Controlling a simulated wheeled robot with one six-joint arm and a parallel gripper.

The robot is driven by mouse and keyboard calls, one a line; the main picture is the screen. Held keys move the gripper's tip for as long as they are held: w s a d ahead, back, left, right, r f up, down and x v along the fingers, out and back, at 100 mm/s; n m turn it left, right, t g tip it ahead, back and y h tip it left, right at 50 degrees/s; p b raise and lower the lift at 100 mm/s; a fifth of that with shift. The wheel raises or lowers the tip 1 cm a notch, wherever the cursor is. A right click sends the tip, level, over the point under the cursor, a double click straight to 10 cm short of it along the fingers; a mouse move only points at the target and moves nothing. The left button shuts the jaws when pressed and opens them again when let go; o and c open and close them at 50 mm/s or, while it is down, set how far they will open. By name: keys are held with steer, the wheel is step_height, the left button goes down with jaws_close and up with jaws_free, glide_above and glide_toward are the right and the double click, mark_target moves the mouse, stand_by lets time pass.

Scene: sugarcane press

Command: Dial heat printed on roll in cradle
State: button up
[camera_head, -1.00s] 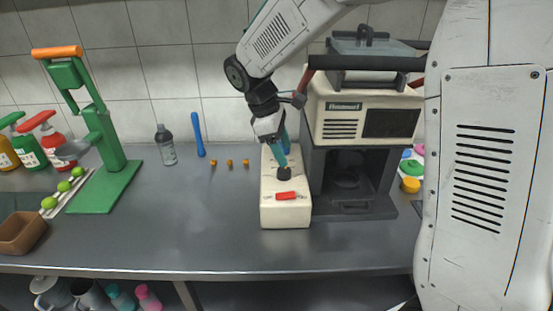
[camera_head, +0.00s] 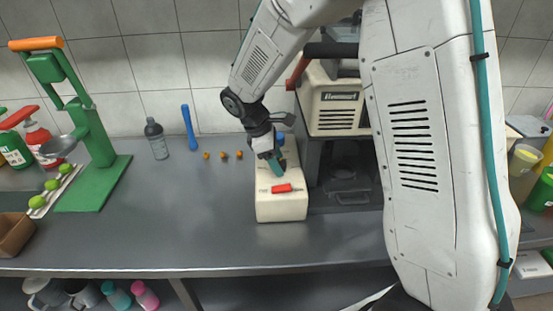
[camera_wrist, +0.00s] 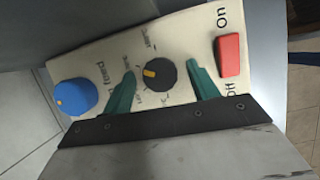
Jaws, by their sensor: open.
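A cream control box (camera_head: 281,207) stands on the counter. In the wrist view its black dial (camera_wrist: 160,75) has a yellow pointer mark, with small print around it too blurred to read. A blue knob (camera_wrist: 75,97) sits to the left and a red On/Off switch (camera_wrist: 229,55) to the right. My gripper (camera_wrist: 161,72) is open, its teal fingers on either side of the black dial with visible gaps; contact is not seen. In the head view my gripper (camera_head: 275,165) is over the box and hides the dial. No roll or printed heat value can be made out.
A cream and dark machine (camera_head: 335,115) stands right of the box, partly behind my arm. A green press (camera_head: 95,150), a dark bottle (camera_head: 156,139), a blue rod (camera_head: 190,128) and small orange pieces (camera_head: 223,155) are to the left. The counter front (camera_head: 150,230) is clear.

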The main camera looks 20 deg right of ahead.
steer(key=c, duration=1)
steer(key=n+t, duration=0.1)
steer(key=n, duration=0.2)
steer(key=n+t, duration=0.1)
steer(key=n, duration=0.1)
steer(key=shift+s+n, duration=0.2)
steer(key=shift+n, duration=0.2)
steer(key=n+t, duration=0.1)
steer(key=n, duration=0.2)
steer(key=n+t+y, duration=0.1)
steer(key=n, duration=0.1)
steer(key=shift+s+d+n, duration=0.1)
steer(key=shift+n, duration=0.3)
steer(key=shift+t, duration=0.3)
steer(key=o, duration=1)
